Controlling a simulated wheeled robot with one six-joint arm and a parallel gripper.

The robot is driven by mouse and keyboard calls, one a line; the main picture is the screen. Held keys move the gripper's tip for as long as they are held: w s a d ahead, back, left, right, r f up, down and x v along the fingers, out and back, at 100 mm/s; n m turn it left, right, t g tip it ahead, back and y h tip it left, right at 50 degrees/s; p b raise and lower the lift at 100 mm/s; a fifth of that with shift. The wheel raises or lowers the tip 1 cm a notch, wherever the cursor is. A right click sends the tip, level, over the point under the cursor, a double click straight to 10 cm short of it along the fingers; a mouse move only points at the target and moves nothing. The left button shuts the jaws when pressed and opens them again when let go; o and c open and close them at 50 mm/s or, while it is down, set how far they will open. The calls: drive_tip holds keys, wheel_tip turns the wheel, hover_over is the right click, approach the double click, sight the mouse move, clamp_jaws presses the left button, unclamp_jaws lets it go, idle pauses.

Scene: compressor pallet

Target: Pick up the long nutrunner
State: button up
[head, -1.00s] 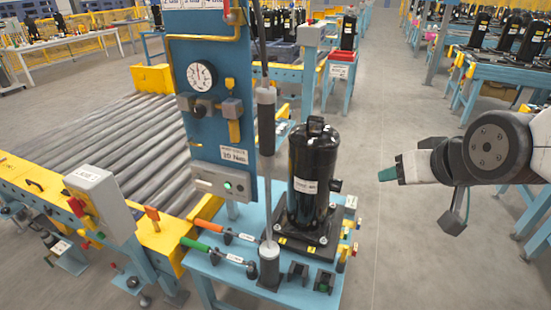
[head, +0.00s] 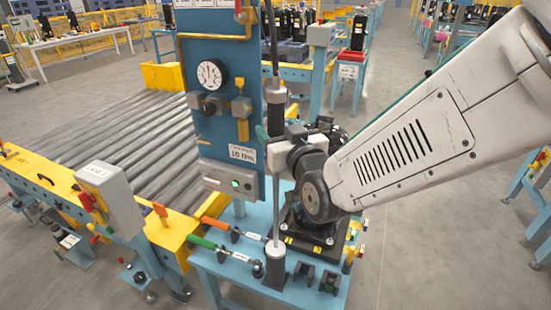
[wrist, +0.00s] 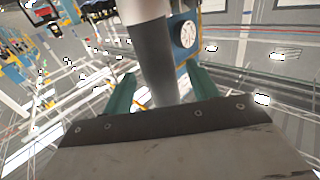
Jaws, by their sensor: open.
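The long nutrunner (head: 277,104) hangs upright in front of the blue panel, with a dark grip and a thin shaft running down to a black socket holder (head: 274,264) on the blue bench. My gripper (head: 268,140) is at the lower part of its grip. In the wrist view, the open teal fingers (wrist: 162,90) stand on either side of the nutrunner's light and dark grey body (wrist: 153,50). I cannot tell whether either finger touches it. My arm hides most of the black compressor; its base (head: 300,240) shows below.
The blue panel (head: 222,110) with a gauge (head: 210,74) and valves stands close behind and left. Torque wrenches with an orange handle (head: 214,223) and a green handle (head: 202,242) lie on the bench. A roller conveyor (head: 110,125) is to the left. The floor at right is open.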

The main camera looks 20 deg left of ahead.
drive_tip(key=x, duration=0.3)
drive_tip(key=shift+w+a+r, duration=0.1)
drive_tip(key=shift+w+a, duration=0.1)
drive_tip(key=shift+a, duration=0.05)
clamp_jaws()
idle(1.0)
drive_tip(key=shift+r, duration=0.1)
